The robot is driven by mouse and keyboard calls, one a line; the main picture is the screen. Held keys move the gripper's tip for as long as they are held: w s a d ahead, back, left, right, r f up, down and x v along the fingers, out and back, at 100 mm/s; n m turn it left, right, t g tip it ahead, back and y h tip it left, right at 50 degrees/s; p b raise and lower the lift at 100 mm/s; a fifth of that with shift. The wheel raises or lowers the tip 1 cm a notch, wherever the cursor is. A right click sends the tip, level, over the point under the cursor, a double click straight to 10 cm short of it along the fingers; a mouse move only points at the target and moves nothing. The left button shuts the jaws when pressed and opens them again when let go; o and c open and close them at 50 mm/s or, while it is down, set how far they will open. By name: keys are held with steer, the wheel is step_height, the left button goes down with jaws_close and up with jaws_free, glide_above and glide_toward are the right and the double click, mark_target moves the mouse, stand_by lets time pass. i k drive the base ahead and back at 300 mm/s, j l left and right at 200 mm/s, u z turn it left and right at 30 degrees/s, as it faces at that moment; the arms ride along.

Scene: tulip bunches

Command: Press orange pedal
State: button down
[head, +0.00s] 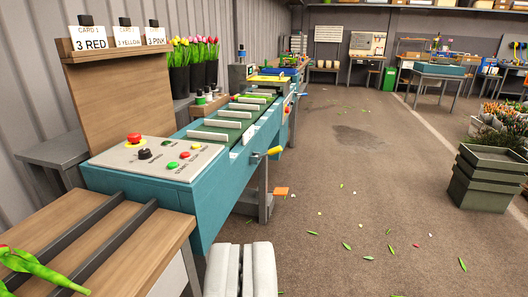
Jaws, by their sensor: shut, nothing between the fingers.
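The orange pedal (281,191) is low near the floor, beside the foot of the teal machine's front leg. My gripper (241,250) is at the bottom middle of the head view, its two pale fingers shut together and empty. It is in front of the machine's near end, apart from the pedal, which lies farther off and to the right. The pedal's top is in view.
The teal conveyor machine (216,195) has a control panel and a yellow-tipped lever (273,151) jutting right. A wooden table (90,240) with a tulip bunch (38,268) is at left. Stacked crates (485,185) stand at right. The floor between is open, with scattered leaves.

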mark_target(278, 190)
steer(key=i+l, duration=1.45)
steer(key=i, duration=1.55)
steer(key=i+j, duration=0.45)
